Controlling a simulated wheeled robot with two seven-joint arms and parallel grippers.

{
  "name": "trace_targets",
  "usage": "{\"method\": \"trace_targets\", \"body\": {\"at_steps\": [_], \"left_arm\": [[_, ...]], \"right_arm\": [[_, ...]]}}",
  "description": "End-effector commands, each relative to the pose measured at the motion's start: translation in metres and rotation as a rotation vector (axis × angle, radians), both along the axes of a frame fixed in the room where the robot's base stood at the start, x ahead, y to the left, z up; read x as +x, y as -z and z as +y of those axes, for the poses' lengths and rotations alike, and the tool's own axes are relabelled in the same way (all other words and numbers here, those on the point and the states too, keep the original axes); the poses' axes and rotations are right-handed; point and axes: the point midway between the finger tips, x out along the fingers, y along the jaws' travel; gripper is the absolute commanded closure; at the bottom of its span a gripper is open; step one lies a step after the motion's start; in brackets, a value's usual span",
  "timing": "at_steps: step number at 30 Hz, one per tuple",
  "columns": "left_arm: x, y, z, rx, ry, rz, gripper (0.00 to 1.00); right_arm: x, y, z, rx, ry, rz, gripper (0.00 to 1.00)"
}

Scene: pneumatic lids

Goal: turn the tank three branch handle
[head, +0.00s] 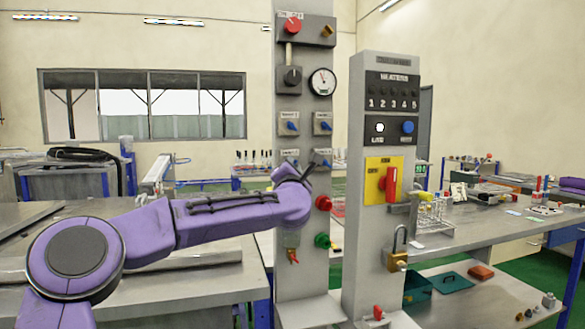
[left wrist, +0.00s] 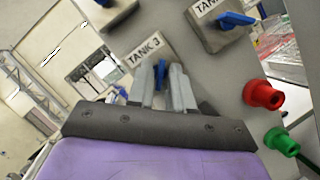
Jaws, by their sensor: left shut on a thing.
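The tank three branch handle (left wrist: 160,70) is a small blue lever under the "TANK 3" label (left wrist: 144,49) in the left wrist view. My left gripper (left wrist: 162,78) is shut on it, with a grey finger on each side. In the head view my purple left arm reaches across to the grey panel, and my left gripper (head: 305,172) is at its lower left plate (head: 289,154). The handle is hidden there behind my wrist. My right gripper is not in view.
Another blue handle (left wrist: 236,19) sits right of tank three. Two more blue handles (head: 291,126) are above. Red (head: 323,203) and green (head: 322,240) fittings stick out below. A second grey column (head: 375,230) with a red switch (head: 391,184) and padlock (head: 397,260) stands right.

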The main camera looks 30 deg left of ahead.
Motion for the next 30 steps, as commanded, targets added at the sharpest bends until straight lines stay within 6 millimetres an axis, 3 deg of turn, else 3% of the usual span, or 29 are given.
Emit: {"method": "trace_targets", "body": {"at_steps": [7,8,9,20,30], "left_arm": [[0.001,0.002,0.0,-0.001,0.0,0.004,1.0],[0.001,0.002,0.0,-0.001,0.0,0.004,0.76],[0.001,0.002,0.0,0.0,0.001,0.003,0.68],[-0.006,0.004,-0.005,-0.001,0.003,-0.001,0.68],[-0.068,0.027,-0.044,0.001,0.003,0.001,0.68]], "right_arm": [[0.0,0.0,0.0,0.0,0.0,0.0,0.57],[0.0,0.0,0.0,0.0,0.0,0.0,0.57],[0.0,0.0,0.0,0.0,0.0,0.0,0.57],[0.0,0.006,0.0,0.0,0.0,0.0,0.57],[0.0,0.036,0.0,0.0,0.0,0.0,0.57]]}}
